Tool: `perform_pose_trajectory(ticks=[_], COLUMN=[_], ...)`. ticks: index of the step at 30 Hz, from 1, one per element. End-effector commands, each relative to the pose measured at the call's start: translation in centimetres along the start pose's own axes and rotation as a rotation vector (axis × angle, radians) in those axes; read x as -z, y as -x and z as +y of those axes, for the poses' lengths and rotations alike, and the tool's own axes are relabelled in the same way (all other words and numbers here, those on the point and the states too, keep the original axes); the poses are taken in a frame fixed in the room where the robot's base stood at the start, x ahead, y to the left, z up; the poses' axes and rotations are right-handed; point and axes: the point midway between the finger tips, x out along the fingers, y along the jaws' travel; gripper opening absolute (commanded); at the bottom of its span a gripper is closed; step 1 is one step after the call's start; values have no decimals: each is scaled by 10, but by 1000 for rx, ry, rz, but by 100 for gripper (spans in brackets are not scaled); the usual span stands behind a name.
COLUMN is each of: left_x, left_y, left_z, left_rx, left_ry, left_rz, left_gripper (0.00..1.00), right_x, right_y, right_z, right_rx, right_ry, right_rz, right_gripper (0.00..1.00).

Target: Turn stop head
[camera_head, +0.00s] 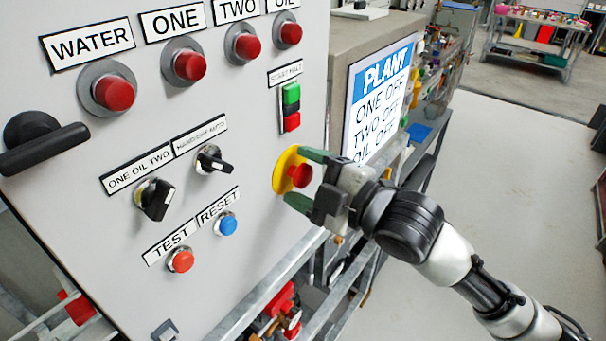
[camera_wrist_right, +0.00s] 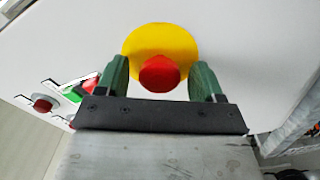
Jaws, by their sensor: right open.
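The stop head is a red button (camera_head: 299,175) on a round yellow plate (camera_head: 284,168), at the right edge of the grey control panel. My right gripper (camera_head: 303,177) is open, with its green fingers one above and one below the red head in the head view. In the right wrist view, the red head (camera_wrist_right: 159,74) sits between the two open fingertips (camera_wrist_right: 158,80), with the yellow plate (camera_wrist_right: 160,40) behind it. A gap shows on both sides of the head, so the fingers do not appear to touch it. My left gripper is not in view.
The panel carries red lamps (camera_head: 247,46), a green and red start/halt switch (camera_head: 291,107), black selector knobs (camera_head: 155,198), a red test button (camera_head: 181,261) and a blue reset button (camera_head: 227,224). A black handle (camera_head: 45,148) sticks out at left. A PLANT display (camera_head: 378,100) stands behind my gripper.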

Motion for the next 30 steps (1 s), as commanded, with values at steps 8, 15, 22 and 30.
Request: perform_pose_trajectory(ticks=[8,15,22,30], left_x=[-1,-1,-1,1], left_y=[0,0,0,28], left_z=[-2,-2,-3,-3], left_rx=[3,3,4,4], left_ry=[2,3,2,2], left_rz=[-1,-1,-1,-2], left_gripper=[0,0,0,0], right_x=[0,0,0,2], right_y=[-5,-5,-4,-5], right_z=[0,0,0,5], right_rx=[0,0,0,2], right_ry=[1,1,-4,-285], right_rz=[0,0,0,-2], right_gripper=[68,43,18,18])
